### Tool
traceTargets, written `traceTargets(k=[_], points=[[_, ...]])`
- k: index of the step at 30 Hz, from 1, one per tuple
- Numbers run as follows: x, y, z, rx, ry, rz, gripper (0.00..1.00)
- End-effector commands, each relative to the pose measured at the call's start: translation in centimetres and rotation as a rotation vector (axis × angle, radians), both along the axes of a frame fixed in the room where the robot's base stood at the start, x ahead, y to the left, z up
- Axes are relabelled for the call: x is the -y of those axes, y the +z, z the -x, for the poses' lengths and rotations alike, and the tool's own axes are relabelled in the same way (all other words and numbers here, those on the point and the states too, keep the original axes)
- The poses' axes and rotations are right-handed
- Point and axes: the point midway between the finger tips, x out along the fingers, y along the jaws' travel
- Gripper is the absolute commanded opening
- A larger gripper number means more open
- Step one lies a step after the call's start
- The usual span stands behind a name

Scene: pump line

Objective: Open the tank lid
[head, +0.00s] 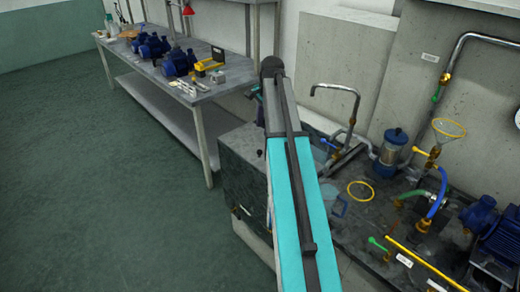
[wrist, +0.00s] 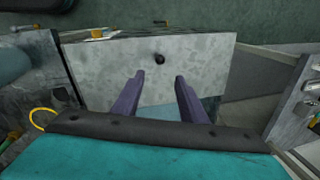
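A grey mottled panel with a small black knob (wrist: 159,59), which looks like the tank lid (wrist: 205,60), fills the middle of the wrist view. My gripper (wrist: 159,78) is open and empty, its two purple fingers apart and pointing toward the panel, with the knob just beyond the gap between the tips. A light blue patch shows beside the right finger; I cannot tell what it is. In the head view the dark grey box-like tank (head: 243,180) stands left of my turquoise arm, which hides part of it. I cannot tell whether the lid is shut, or the gap to the knob.
A workbench (head: 225,85) with blue pumps (head: 178,63) and a yellow tool case (head: 208,66) stands at the back left. Pipes, a yellow ring (head: 360,190), a blue-capped canister (head: 390,152) and a blue motor (head: 498,232) crowd the right. The green floor (head: 80,190) at left is clear.

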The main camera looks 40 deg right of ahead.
Motion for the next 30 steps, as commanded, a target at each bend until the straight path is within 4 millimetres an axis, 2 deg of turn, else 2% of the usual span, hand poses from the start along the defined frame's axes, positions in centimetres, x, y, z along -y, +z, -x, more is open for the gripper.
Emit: traceTargets(k=[8, 30], points=[[0.0, -1.6, -0.3, -0.001, 0.001, 0.0, 0.39], [0.1, -9.5, -1.8, -0.002, 0.001, -0.001, 0.39]])
